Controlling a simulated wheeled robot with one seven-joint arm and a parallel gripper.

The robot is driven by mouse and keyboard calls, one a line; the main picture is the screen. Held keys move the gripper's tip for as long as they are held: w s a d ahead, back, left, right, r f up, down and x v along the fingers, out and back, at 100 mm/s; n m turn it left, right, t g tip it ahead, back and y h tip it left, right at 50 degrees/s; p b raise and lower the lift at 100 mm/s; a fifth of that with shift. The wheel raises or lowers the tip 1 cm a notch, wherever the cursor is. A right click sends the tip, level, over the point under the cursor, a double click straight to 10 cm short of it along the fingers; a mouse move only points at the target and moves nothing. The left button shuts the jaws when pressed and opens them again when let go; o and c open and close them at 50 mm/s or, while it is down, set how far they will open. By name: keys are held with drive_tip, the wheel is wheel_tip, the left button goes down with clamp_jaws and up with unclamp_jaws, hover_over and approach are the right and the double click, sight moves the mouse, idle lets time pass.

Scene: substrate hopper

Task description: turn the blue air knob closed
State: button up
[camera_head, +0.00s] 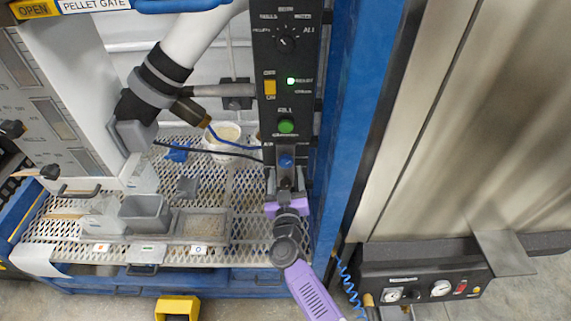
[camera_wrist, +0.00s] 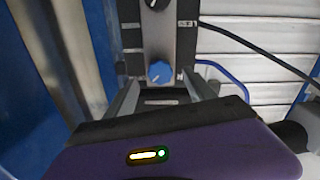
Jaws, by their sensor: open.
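The blue air knob (camera_head: 286,161) sits at the bottom of the dark control panel (camera_head: 284,55), below a green button. In the wrist view the blue knob (camera_wrist: 160,71) shows ahead, between and beyond the two fingers. My gripper (camera_head: 286,183) is open just below the knob in the head view. In the wrist view my gripper (camera_wrist: 160,90) has its fingers spread to either side of the knob's line. I cannot tell whether either finger touches it. The knob's pointer setting is too small to read.
A green button (camera_head: 286,126), an orange switch (camera_head: 270,87) and a black selector (camera_head: 286,43) sit above on the panel. A blue post (camera_head: 357,110) stands close on the right. Trays and a grey bin (camera_head: 145,213) rest on the mesh deck at left. A black cable runs nearby.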

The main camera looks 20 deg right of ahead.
sight(286, 165)
drive_tip(key=b+x, duration=0.1)
drive_tip(key=x, duration=0.3)
drive_tip(key=shift+f, duration=0.15)
drive_tip(key=shift+w+d+b, duration=0.15)
drive_tip(key=shift+w+b, duration=0.2)
drive_tip(key=shift+w, duration=0.2)
drive_tip(key=c, duration=1.4)
drive_tip(key=shift+o, duration=0.2)
